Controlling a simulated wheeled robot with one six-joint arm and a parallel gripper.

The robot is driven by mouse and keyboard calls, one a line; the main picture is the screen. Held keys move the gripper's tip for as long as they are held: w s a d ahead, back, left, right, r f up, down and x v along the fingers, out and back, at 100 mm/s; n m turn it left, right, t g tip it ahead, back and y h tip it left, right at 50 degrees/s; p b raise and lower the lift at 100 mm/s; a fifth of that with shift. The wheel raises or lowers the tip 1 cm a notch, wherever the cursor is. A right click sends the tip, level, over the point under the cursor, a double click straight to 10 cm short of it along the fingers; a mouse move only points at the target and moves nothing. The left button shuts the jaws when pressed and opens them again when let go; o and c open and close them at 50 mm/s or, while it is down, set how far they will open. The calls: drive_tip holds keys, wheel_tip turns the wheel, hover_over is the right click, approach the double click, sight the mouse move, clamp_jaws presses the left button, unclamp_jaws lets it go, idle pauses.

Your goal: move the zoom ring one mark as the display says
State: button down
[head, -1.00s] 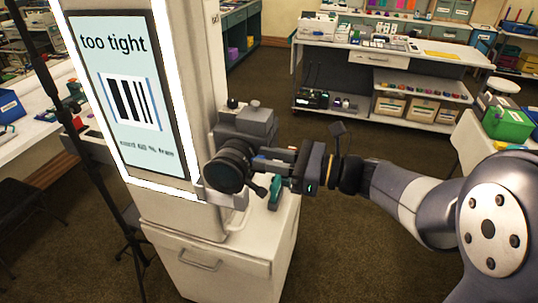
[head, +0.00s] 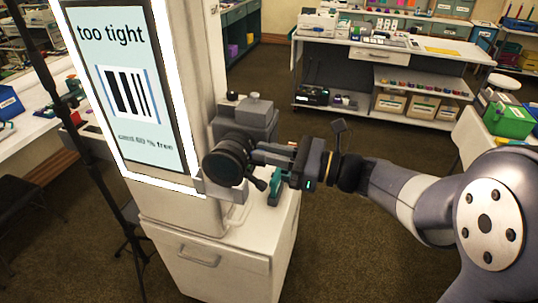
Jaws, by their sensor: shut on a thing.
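The display (head: 122,85) on the white booth column reads "too tight" above a picture of dark vertical bars. A smaller line under it looks like "card 60 % free". A dark camera (head: 246,118) stands on a mount beside the column. Its black lens with the zoom ring (head: 229,162) faces the front left. My gripper (head: 262,158) reaches in from the right, and its fingers are shut at the lens's right side. A short dark lever shows below the fingers by the lens. The ring's marks are too small to read.
The white cabinet (head: 215,260) with a drawer stands under the camera. A thin dark stand pole (head: 70,130) rises at the left. A white table with a green box (head: 508,122) is at the right. Carpeted floor lies open behind my arm.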

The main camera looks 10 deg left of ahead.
wheel_tip(320, 180, down, 3)
drive_tip(key=y+b, duration=0.3)
drive_tip(key=b, duration=0.3)
drive_tip(key=shift+r+y, duration=0.15)
drive_tip(key=shift+y, duration=0.25)
drive_tip(key=shift+r, duration=0.1)
drive_tip(key=c, duration=1.7)
unclamp_jaws()
drive_tip(key=shift+d, duration=0.1)
drive_tip(key=b+v, duration=0.2)
drive_tip(key=v, duration=0.8)
drive_tip(key=shift+s+d+f, duration=0.15)
drive_tip(key=shift+d+f, duration=0.05)
drive_tip(key=shift+d, duration=0.15)
